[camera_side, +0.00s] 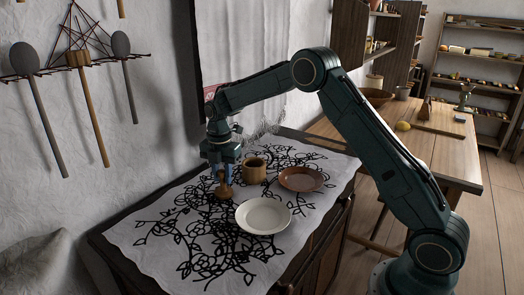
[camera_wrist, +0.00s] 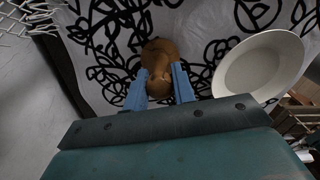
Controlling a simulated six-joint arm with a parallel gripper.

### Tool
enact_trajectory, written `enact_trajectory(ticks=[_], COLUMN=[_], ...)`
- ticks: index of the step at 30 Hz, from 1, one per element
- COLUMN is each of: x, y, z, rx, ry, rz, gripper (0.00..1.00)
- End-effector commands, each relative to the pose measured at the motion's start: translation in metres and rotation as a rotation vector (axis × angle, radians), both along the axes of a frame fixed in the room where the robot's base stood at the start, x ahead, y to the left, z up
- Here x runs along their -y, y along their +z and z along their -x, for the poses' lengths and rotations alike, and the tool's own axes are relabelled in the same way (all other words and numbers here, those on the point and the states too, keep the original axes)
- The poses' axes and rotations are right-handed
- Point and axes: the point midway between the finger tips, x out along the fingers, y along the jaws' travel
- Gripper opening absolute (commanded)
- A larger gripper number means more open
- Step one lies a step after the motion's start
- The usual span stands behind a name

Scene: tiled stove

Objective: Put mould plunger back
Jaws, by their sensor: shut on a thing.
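The mould plunger (camera_side: 224,191) is a small brown wooden piece with a wider round base and a narrower upper part. My gripper (camera_side: 224,176) is above the cloth and shut on its upper part, pointing down. In the wrist view the plunger (camera_wrist: 158,62) sits between the two blue fingers of my gripper (camera_wrist: 160,88). Its base is at or very near the cloth; I cannot tell whether it touches. A wooden mug-like vessel (camera_side: 254,172) stands just behind and right of it.
A white plate (camera_side: 263,216) lies close in front and right of the plunger, and also shows in the wrist view (camera_wrist: 258,66). A brown dish (camera_side: 301,179) is farther right. The patterned cloth (camera_side: 160,240) is clear at the front left. A wall is behind.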

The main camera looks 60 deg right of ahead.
Motion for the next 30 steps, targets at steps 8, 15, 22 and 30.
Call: enact_trajectory(ticks=[8, 15, 22, 30], x=[0.0, 0.0, 0.0, 0.0], y=[-0.003, -0.003, -0.001, 0.018], z=[0.0, 0.0, 0.0, -0.001], rx=[0.0, 0.0, 0.001, 0.002], ry=[0.0, 0.0, 0.0, 0.0], rz=[0.0, 0.0, 0.0, 0.0], gripper=[0.3, 0.48, 0.48, 0.48])
